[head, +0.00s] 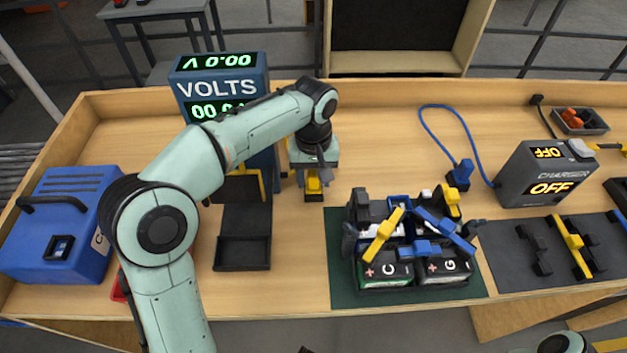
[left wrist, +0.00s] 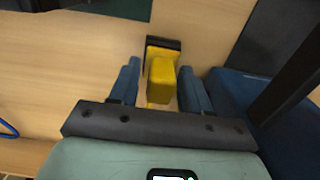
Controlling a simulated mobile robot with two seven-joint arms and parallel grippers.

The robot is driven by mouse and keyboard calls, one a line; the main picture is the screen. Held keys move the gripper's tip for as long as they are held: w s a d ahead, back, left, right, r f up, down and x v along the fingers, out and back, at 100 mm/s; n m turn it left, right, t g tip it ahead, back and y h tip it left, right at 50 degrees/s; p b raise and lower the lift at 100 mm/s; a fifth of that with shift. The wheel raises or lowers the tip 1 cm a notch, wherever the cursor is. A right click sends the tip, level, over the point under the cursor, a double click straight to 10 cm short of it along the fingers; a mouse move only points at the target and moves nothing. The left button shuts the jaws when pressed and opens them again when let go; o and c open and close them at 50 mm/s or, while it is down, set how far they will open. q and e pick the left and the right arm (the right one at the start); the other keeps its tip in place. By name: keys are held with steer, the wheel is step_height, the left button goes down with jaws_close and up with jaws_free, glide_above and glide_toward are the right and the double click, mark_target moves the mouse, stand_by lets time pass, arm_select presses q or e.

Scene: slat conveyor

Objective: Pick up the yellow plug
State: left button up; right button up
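The yellow plug (head: 313,186) stands on the wooden bench, beside the base of the blue volts meter, with a black part at its foot. My left gripper (head: 314,168) is right above it, pointing down. In the left wrist view the yellow plug (left wrist: 161,82) sits between the two blue fingers of my left gripper (left wrist: 160,72). The fingers are open, with a gap showing on each side of the plug. My right gripper is not in view; only a bit of my right arm shows at the bottom right.
The blue volts meter (head: 222,82) stands close left of the plug, with a black tray (head: 242,252) before it. A charger (head: 545,172) and blue case (head: 62,228) stand farther out.

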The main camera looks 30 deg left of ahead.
mark_target(314, 172)
arm_select(q)
steer(key=c, duration=0.6)
step_height(314, 172, up, 20)
steer(key=n+p, duration=0.8)
steer(key=n, duration=1)
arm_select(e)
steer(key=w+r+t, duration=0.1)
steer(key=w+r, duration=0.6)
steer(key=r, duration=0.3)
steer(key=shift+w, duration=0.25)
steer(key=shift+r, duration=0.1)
arm_select(q)
steer(key=w+d, duration=0.1)
steer(key=d, duration=0.8)
steer(key=w+d+f, duration=0.1)
steer(key=d, duration=0.8)
steer(key=shift+w+d+f+p, duration=0.3)
steer(key=shift+w+d+p, duration=0.05)
steer(key=shift+d+p, duration=0.05)
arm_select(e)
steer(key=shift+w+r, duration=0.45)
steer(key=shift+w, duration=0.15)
